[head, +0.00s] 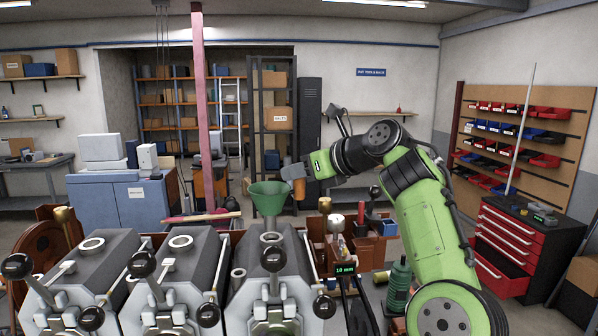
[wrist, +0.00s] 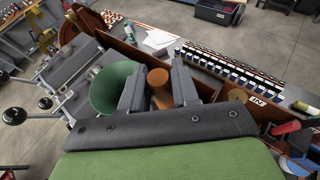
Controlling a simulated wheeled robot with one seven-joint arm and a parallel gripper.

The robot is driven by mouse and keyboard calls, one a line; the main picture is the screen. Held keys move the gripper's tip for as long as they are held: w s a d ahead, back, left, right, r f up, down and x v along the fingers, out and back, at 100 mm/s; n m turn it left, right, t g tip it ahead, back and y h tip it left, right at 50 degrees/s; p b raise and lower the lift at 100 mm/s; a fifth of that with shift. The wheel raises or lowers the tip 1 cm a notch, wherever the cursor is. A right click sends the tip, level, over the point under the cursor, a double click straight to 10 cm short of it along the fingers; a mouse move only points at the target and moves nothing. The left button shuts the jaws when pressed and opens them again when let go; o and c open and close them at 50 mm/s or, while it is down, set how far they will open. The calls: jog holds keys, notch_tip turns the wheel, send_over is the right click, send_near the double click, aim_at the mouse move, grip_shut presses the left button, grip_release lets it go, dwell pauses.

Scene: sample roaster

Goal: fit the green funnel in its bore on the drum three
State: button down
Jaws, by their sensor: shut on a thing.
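The green funnel (head: 268,197) is upright over the third drum (head: 262,262), the rightmost of three grey drums, its narrow end down. The spout covers most of the bore ring (head: 270,239), so I cannot tell whether its tip is inside or just above. My gripper (head: 297,174) is to the right of the funnel, shut on its brown handle. In the wrist view, the brown handle (wrist: 160,90) is between the fingers of my gripper (wrist: 158,84), and the green cone (wrist: 113,88) is left of them.
The other two drums have open bore rings (head: 92,243) (head: 180,242) on top. Black ball-ended levers (head: 143,264) stand up in front of the drums. A brown tray with a small bottle and other items (head: 337,222) is right of the third drum.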

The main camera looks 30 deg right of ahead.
aim_at(304, 197)
jog(key=shift+s+r, duration=0.15)
jog(key=shift+s, duration=0.05)
jog(key=shift+w, duration=0.15)
jog(key=shift+f+b, duration=1.7)
jog(key=shift+f+b, duration=1.5)
jog(key=c, duration=0.8)
grip_release()
jog(key=shift+r, duration=0.1)
jog(key=shift+o, duration=0.2)
